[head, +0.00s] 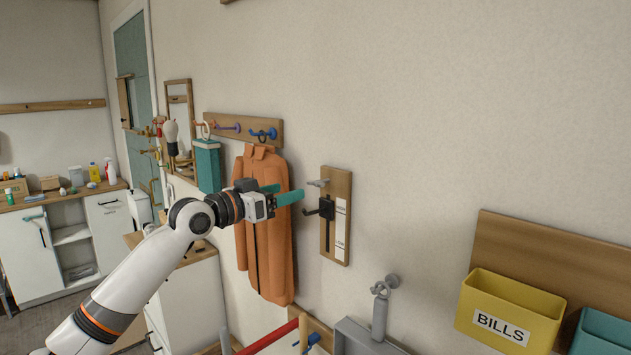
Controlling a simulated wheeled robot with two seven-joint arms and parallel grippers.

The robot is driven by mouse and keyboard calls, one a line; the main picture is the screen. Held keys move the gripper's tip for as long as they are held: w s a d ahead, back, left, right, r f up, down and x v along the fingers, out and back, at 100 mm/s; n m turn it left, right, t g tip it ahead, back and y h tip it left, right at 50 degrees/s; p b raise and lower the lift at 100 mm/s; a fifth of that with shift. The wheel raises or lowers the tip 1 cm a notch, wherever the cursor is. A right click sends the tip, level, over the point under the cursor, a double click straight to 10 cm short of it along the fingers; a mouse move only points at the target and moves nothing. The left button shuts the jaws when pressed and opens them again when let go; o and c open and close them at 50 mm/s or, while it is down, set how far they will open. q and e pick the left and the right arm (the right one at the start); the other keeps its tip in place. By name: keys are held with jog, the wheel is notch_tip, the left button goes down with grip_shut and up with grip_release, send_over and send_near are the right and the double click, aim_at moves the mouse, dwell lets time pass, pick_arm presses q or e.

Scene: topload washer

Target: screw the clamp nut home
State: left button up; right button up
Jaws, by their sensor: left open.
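My left gripper (283,193) has teal fingers, stands apart and empty, and reaches right toward a wooden wall board (342,188). The board carries a grey lever-like piece (318,183) near its top and a black block (326,208) with a knob on a dark vertical rail. The fingertips are in front of the orange coat, a little left of the black block, with a visible gap. I cannot tell for sure which part is the clamp nut. My right gripper is not in view.
An orange coat (262,250) hangs behind the gripper from a hook rail (268,125), beside a teal box (207,166). Below right are a grey cylindrical fitting (380,315), a red bar (268,339) and a yellow BILLS bin (512,305). The wall right of the board is bare.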

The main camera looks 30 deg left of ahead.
aim_at(313, 185)
pick_arm(q)
jog(key=p+x, duration=0.3)
jog(key=x, duration=0.6)
jog(key=shift+w+d+r+p, duration=0.1)
jog(key=shift+d+r+p, duration=0.05)
jog(key=shift+p, duration=0.2)
jog(key=shift+w+d, duration=0.15)
jog(key=shift+w, duration=0.25)
